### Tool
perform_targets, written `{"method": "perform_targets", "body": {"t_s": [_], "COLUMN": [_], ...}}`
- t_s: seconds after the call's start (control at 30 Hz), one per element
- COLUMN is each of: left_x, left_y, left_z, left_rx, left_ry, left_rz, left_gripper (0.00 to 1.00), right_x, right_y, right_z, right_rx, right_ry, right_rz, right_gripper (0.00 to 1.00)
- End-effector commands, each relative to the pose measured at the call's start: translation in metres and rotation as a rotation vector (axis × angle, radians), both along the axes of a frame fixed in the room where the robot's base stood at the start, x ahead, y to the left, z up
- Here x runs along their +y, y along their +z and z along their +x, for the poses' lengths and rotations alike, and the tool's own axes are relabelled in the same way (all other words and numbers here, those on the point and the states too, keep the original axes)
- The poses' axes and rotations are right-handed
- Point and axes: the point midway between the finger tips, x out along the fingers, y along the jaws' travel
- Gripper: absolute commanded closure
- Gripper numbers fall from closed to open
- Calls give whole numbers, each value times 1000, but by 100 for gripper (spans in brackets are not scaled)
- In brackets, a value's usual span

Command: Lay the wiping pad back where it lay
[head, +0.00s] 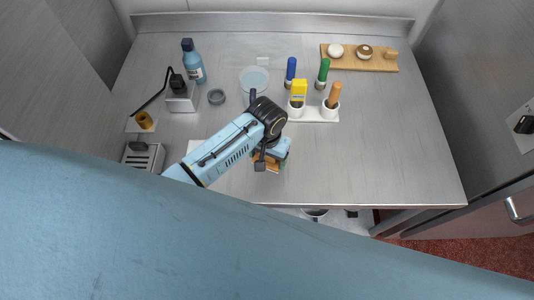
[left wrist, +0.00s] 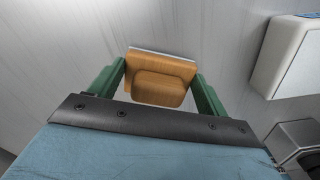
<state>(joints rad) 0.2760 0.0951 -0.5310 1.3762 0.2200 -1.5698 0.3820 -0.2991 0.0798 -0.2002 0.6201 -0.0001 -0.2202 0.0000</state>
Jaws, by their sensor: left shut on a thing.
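The wiping pad is a wooden block with a raised grip and a thin pale layer along its far edge; it shows in the left wrist view (left wrist: 161,72). In the head view only a bit of its orange-brown wood (head: 263,165) shows under my left gripper (head: 271,158). The green fingers of my left gripper are on both sides of the pad and shut on it. It is over the front middle of the steel worktop (head: 380,160); whether the pad touches the top I cannot tell. My right gripper is not in view.
The worktop's right side is clear.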

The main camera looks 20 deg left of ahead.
Motion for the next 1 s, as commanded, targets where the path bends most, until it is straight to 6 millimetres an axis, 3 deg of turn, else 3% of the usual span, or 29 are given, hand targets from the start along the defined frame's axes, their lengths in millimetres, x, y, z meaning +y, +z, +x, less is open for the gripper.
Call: {"method": "perform_targets", "body": {"t_s": [0.87, 0.9, 1.0], "left_x": [0, 0, 0], "left_y": [-11, -11, -11], "left_z": [0, 0, 0], "left_rx": [0, -1, -1], "left_ry": [0, 0, 0], "left_rz": [-1, -1, -1], "left_gripper": [41, 18, 5], "right_x": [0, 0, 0], "right_y": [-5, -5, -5], "right_z": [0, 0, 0], "right_rx": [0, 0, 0], "right_ry": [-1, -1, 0], "right_rz": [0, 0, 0], "right_gripper": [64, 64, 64]}}
